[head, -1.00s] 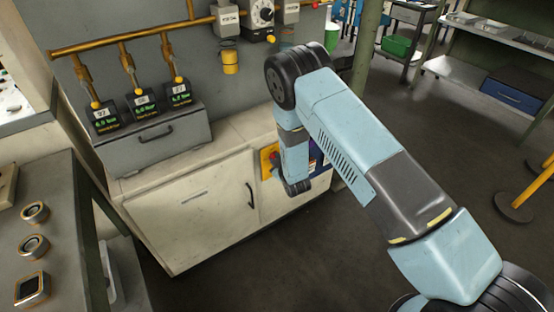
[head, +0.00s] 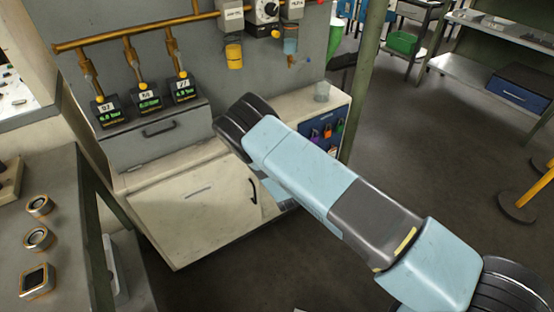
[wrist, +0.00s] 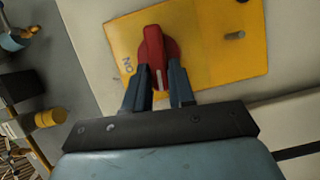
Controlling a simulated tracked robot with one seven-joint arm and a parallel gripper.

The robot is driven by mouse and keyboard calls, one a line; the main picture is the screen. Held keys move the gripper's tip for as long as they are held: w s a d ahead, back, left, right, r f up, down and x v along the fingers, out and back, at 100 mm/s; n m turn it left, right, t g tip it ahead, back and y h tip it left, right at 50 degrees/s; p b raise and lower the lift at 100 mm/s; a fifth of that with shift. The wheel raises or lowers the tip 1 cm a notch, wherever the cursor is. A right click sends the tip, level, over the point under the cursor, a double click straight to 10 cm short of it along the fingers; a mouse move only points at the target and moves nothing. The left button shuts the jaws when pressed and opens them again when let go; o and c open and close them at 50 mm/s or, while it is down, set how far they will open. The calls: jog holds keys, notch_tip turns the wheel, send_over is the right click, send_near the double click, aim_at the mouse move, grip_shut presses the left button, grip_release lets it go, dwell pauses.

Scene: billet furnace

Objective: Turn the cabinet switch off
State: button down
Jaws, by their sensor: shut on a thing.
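The cabinet switch has a red knob (wrist: 155,50) on a yellow plate (wrist: 215,45), seen in the wrist view. The word "ON" shows on the plate, left of the knob. My gripper (wrist: 160,85) is shut on the red knob, one dark finger on each side of its grip. The knob's grip points down the wrist picture, toward the gripper's base. In the head view, my arm hides the switch and gripper in front of the cream cabinet (head: 190,205).
A blue board with padlocks (head: 322,135) is on the cabinet's right part. Gauges (head: 145,101) and pipes stand above. A grey bench (head: 60,225) is at left and a green post (head: 365,75) at right. Floor in front of the cabinet is clear.

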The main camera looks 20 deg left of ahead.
jog(key=shift+a+n, duration=0.2)
jog(key=shift+n, duration=0.4)
jog(key=shift+f+t, duration=0.1)
jog(key=shift+t, duration=0.2)
jog(key=c, duration=1)
grip_release()
jog(key=shift+w, duration=0.1)
jog(key=shift+c, duration=0.2)
jog(key=shift+f, duration=0.1)
jog(key=v, duration=1.3)
jog(key=shift+s+d, duration=0.25)
jog(key=shift+s, duration=0.05)
